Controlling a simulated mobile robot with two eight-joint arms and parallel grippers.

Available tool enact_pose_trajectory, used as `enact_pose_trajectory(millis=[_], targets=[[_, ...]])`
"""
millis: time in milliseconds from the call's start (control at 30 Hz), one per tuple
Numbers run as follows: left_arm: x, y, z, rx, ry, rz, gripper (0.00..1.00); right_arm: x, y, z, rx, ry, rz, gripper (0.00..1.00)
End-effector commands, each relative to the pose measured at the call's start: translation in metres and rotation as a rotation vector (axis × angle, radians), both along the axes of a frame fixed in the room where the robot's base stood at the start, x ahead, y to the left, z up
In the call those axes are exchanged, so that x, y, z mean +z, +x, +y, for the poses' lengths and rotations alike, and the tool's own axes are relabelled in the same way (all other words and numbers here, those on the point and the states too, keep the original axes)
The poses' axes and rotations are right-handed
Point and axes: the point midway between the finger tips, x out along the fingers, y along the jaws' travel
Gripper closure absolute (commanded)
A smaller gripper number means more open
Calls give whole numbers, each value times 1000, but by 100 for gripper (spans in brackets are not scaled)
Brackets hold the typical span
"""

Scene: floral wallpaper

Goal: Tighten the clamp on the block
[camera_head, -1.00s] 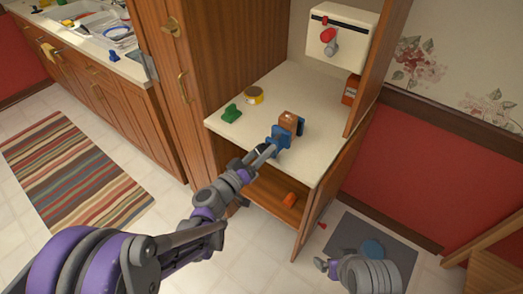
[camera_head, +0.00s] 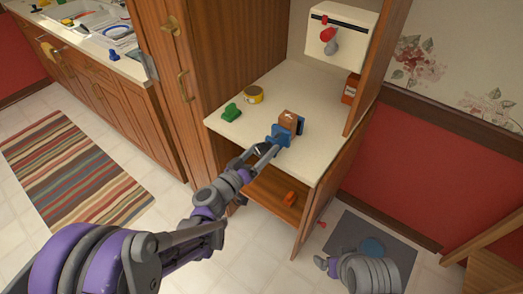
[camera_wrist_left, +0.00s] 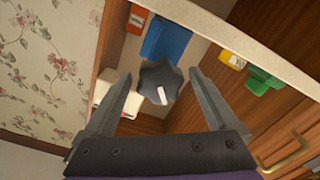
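A brown block (camera_head: 289,119) with a pale mark on top sits on the cabinet's cream counter, near its front edge. The clamp's blue jaws (camera_head: 279,134) show on the near and far sides of the block. Whether they touch it is hard to tell. In the left wrist view, the clamp's dark lobed knob (camera_wrist_left: 153,74) with a white mark lies between my fingers, in front of the blue clamp body (camera_wrist_left: 167,42). My left gripper (camera_head: 270,150) is open, with a gap on each side of the knob. My right gripper (camera_head: 325,265) is low at the right, its fingers unclear.
A green object (camera_head: 231,112) and a yellow tin (camera_head: 253,95) stand left of the clamp. A white box (camera_head: 338,40) with a red-and-grey handle is at the back. An orange object (camera_head: 290,198) lies on the shelf below.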

Motion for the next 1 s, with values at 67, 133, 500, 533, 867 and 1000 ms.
enact_pose_trajectory(millis=[67,133,500,533,867,1000], targets=[[0,0,0,0,0,0,7,0,0,0,0,0,0,8],[0,0,0,0,-1,1,7,0,0,0,0,0,0,8],[0,-24,18,3,0,0,7,-2,0,0,0,0,1,8],[0,-29,23,4,1,0,7,-3,0,0,0,0,1,8],[0,-77,57,3,1,0,7,-7,-1,0,0,0,2,8],[0,-86,63,2,1,1,7,-7,-1,0,0,0,2,8]])
